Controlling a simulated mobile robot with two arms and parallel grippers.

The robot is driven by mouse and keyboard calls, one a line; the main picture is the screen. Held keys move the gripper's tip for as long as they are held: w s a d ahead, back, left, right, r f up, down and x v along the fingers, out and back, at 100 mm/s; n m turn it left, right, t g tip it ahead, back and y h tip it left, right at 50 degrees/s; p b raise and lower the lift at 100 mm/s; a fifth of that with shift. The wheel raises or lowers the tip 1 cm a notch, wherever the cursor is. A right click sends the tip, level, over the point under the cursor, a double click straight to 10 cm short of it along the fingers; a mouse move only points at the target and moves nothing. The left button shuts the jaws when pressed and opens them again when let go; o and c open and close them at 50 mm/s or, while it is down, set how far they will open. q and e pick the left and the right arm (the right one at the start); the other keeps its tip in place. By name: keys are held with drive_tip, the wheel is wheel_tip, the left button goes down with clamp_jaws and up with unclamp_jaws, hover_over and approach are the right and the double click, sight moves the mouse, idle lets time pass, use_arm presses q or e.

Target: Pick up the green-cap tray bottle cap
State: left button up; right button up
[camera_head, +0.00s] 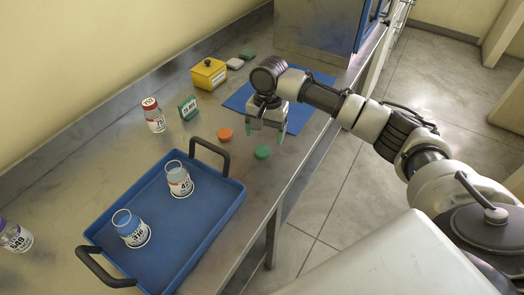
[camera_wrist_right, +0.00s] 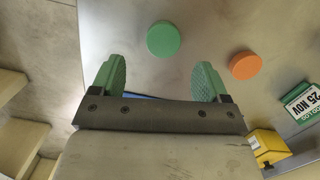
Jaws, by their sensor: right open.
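A green cap (camera_head: 262,152) lies flat on the steel bench, to the right of the blue tray (camera_head: 234,208). It also shows in the right wrist view (camera_wrist_right: 163,39), ahead of the fingertips and between their lines. An orange cap (camera_head: 225,134) lies on the bench nearby and shows in the wrist view (camera_wrist_right: 245,65). Two open bottles, one (camera_head: 179,180) and another (camera_head: 131,229), stand in the tray without caps. My right gripper (camera_head: 267,136) is open and empty, above the bench close to the green cap, its green-padded fingers (camera_wrist_right: 161,75) spread apart. My left gripper is not in view.
A red-capped bottle (camera_head: 154,117), a green date block (camera_head: 188,107) and a yellow box (camera_head: 209,74) stand toward the wall. A blue mat (camera_head: 240,97) lies beneath my right arm. A purple-capped bottle (camera_head: 15,237) is at far left. The bench edge is close on the right.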

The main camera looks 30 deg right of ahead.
sight(263, 150)
drive_tip(key=f, duration=0.2)
drive_tip(key=a+f, duration=0.1)
drive_tip(key=shift+s+f, duration=0.3)
drive_tip(key=shift+s, duration=0.05)
drive_tip(key=shift+f, duration=0.6)
drive_tip(key=shift+c, duration=0.7)
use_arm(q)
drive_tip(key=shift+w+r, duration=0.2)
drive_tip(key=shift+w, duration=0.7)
use_arm(e)
drive_tip(key=c, duration=0.9)
